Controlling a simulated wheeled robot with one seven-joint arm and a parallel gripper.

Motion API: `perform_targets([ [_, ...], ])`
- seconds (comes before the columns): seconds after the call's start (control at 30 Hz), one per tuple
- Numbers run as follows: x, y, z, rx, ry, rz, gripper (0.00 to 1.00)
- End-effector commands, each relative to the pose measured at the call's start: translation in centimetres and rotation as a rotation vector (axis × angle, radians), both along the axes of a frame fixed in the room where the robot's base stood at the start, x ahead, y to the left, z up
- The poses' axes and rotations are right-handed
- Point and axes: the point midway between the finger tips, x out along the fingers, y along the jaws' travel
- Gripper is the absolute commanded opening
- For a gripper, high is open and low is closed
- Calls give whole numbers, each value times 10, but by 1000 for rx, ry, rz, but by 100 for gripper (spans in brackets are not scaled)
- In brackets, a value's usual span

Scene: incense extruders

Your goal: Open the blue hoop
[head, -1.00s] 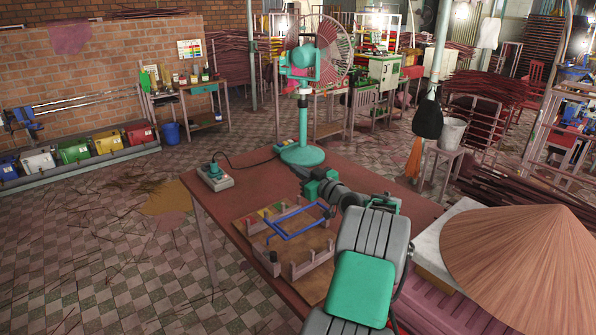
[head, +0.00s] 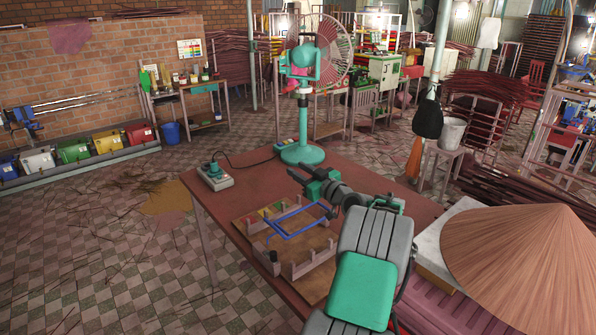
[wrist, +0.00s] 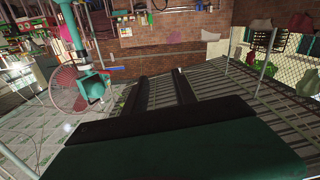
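The blue hoop (head: 292,235) is a thin blue rectangular frame. It lies across a low wooden rack (head: 290,268) with upright posts, on the brown-red table in the head view. My gripper (head: 291,174) is above the far side of the table, beyond the hoop and apart from it. In the wrist view my gripper (wrist: 162,80) shows two dark fingers with a gap between them and nothing in the gap. The hoop does not clearly show in the wrist view. My arm covers the table just right of the rack.
A green fan (head: 302,150) stands on the table's far edge. A grey control box (head: 214,177) with a cable sits at the far left corner. A conical straw hat (head: 525,265) is at the right. The table (head: 225,212) is bare left of the rack.

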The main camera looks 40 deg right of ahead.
Motion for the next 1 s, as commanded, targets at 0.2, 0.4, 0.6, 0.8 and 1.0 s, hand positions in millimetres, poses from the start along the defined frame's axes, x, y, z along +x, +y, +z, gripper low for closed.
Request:
perform_targets([
  [0.2, -46, 4, -4, -1, -1, -5, 32],
  [0.4, -68, 7, -2, 0, 0, -1, 32],
  [0.6, -69, 8, 0, 0, 0, -1, 32],
  [0.8, -48, 32, -1, 8, 50, 36, 18],
  [1.0, 22, 195, -22, 61, 396, 198, 1],
])
